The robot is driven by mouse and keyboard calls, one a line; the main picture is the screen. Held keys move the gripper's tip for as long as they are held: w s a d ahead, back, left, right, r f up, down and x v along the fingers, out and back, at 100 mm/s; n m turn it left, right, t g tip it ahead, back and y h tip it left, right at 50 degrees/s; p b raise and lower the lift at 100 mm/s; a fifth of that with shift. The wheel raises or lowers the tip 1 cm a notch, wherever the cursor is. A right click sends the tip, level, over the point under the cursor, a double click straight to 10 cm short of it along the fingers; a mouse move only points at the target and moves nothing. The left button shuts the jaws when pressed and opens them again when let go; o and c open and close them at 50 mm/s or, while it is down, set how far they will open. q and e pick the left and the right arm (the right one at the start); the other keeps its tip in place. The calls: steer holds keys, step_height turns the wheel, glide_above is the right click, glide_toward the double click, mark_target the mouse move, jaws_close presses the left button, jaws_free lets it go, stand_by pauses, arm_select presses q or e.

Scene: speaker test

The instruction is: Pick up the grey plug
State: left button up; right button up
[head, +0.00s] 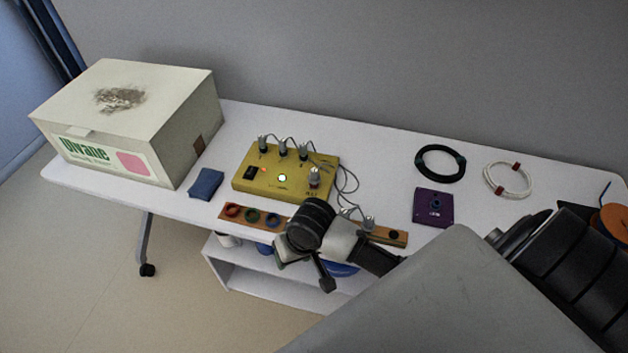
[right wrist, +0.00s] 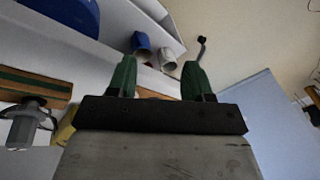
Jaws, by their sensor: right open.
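Several grey plugs with thin cables stand in the yellow box (head: 247,183), one of them the grey plug (head: 314,177) at its front right corner. More grey plugs (head: 368,222) stand on the wooden strip (head: 401,239) in front of the box, partly behind my right arm. The right wrist view shows a grey plug (right wrist: 24,128) by a wooden strip (right wrist: 40,88) at the left. My right gripper (right wrist: 159,63) has green fingers, spread apart with nothing between them. In the head view its wrist hangs over the table's front edge; the fingertips are unclear. My left gripper is not in view.
A large white carton (head: 190,110) fills the table's left end, beside a blue cloth-like block (head: 206,184). A purple box (head: 433,208), black cable coil (head: 424,152) and white coil (head: 490,179) lie right. A shelf (head: 240,275) is below the table.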

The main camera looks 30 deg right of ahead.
mark_target(314, 170)
steer(key=w+d+r+m, duration=0.1)
steer(key=w+r, duration=0.1)
steer(key=w+d+r+m, duration=0.1)
steer(key=w+r, duration=0.1)
steer(key=w+d+r+m+g+h, duration=0.1)
steer(key=w+r, duration=0.1)
steer(key=shift+d+m+b, duration=0.3)
steer(key=shift+d+b, duration=0.05)
steer(key=shift+b, duration=0.05)
steer(key=w+d+r+m, duration=0.2)
steer(key=d, duration=0.1)
steer(key=w+d+r+m+g, duration=0.1)
steer(key=w+d+r+m, duration=0.2)
steer(key=d, duration=0.1)
steer(key=w+d+r+m+h, duration=0.1)
steer(key=w+d+r+m, duration=0.1)
steer(key=d+r+m, duration=0.1)
steer(key=shift+w+d+r, duration=0.25)
steer(key=shift+w+d, duration=0.05)
steer(key=shift+d, duration=0.2)
steer(key=shift+d+m, duration=0.2)
steer(key=shift+m, duration=0.2)
step_height(314, 170, down, 5)
steer(key=shift+w+r, duration=0.15)
step_height(314, 170, down, 6)
steer(key=shift+a+r, duration=0.1)
steer(key=shift+r, duration=0.1)
